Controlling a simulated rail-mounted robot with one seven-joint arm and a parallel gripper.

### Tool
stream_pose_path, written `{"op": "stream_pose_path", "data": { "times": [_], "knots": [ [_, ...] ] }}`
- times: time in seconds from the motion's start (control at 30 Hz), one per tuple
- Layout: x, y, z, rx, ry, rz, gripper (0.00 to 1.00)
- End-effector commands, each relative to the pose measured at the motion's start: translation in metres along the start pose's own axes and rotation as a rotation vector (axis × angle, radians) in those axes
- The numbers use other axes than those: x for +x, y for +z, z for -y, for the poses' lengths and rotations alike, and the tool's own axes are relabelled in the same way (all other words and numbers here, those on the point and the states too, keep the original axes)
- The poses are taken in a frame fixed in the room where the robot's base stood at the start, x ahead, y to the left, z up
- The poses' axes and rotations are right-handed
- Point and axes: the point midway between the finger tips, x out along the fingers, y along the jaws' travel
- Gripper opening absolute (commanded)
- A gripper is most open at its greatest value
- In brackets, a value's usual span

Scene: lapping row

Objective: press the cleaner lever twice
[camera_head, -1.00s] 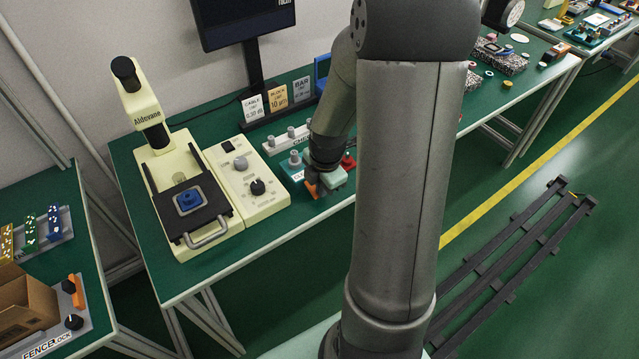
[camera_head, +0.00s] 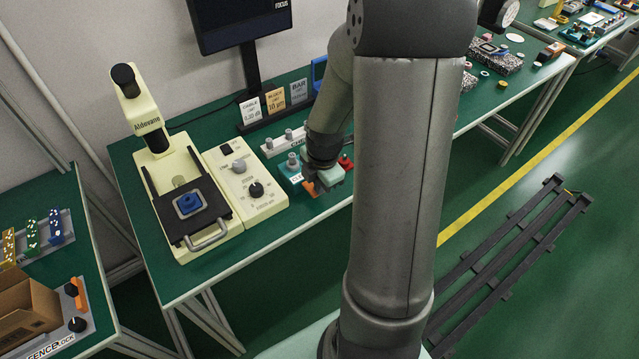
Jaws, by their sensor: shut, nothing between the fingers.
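My gripper (camera_head: 318,189) is shut and empty, with orange on its fingers. It is low over the front of the green table, at a teal unit (camera_head: 291,177) that is probably the cleaner. The unit's label is mostly covered by my gripper. A grey round knob (camera_head: 292,160) stands on its left part, and a red part (camera_head: 345,163) shows just right of my wrist. I cannot make out the lever, and I cannot tell whether my fingers touch the unit.
A cream microscope-like machine (camera_head: 154,121) with a blue part in its black tray (camera_head: 189,204) stands left on the table, beside a control box with knobs (camera_head: 262,205). A white rack with grey knobs (camera_head: 274,151), label cards (camera_head: 275,101) and a monitor (camera_head: 238,22) stand behind.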

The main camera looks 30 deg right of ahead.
Motion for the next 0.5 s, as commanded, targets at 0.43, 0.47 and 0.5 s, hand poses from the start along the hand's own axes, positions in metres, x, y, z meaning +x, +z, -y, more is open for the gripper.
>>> {"op": "stream_pose_path", "data": {
  "times": [0.43, 0.47, 0.5],
  "knots": [
    [-0.074, -0.002, -0.01, -0.006, 0.005, 0.003, 0.0],
    [-0.081, -0.002, -0.011, -0.006, 0.006, 0.004, 0.0],
    [-0.09, -0.002, -0.012, -0.006, 0.006, 0.004, 0.0]
  ]
}}
